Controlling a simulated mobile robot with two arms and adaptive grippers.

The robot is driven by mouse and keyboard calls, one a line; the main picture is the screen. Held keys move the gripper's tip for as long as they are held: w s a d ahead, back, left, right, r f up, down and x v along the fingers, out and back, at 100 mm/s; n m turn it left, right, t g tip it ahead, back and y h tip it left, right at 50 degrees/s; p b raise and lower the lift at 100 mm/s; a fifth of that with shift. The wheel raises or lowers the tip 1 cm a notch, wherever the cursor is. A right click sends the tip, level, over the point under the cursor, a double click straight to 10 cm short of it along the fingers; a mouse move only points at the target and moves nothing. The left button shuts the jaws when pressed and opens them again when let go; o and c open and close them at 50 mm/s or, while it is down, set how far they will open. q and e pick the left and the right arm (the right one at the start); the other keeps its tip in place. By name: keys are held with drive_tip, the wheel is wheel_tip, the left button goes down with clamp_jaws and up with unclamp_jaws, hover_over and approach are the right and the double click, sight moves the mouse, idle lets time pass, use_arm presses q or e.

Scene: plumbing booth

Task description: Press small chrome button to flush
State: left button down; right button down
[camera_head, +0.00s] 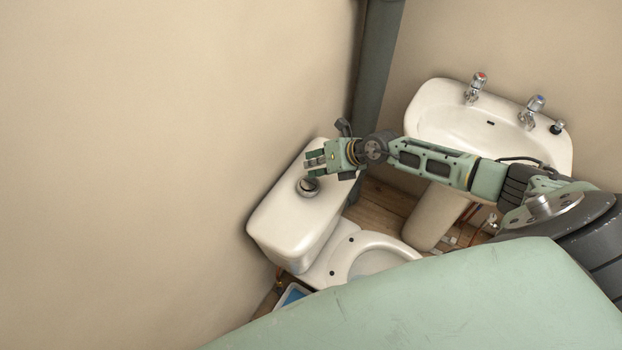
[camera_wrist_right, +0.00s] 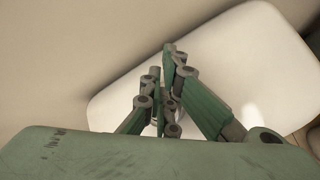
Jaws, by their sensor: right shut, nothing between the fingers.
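The small chrome button (camera_head: 308,186) is round and sits on the lid of the white toilet cistern (camera_head: 285,222). My right gripper (camera_head: 308,163) is over the cistern lid, just behind the button in the head view. Its fingers are shut and hold nothing. In the right wrist view the shut fingers (camera_wrist_right: 172,62) point over the white cistern lid (camera_wrist_right: 240,65), and the button is mostly hidden behind them. I cannot tell whether the fingertips touch the lid. My left gripper is not in view.
The toilet bowl (camera_head: 372,256) is in front of the cistern. A white basin (camera_head: 450,122) with taps stands on the right, under my right arm. A dark grey pipe (camera_head: 376,60) runs up the corner. A blue tray (camera_head: 292,295) is on the wooden floor.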

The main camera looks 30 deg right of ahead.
drive_tip(key=shift+f+b, duration=0.4)
drive_tip(key=shift+f, duration=0.4)
idle(0.6)
drive_tip(key=shift+r, duration=0.1)
drive_tip(key=shift+r+p, duration=0.9)
drive_tip(key=shift+p, duration=0.25)
wheel_tip(320, 180, up, 5)
drive_tip(key=p, duration=0.5)
idle(0.5)
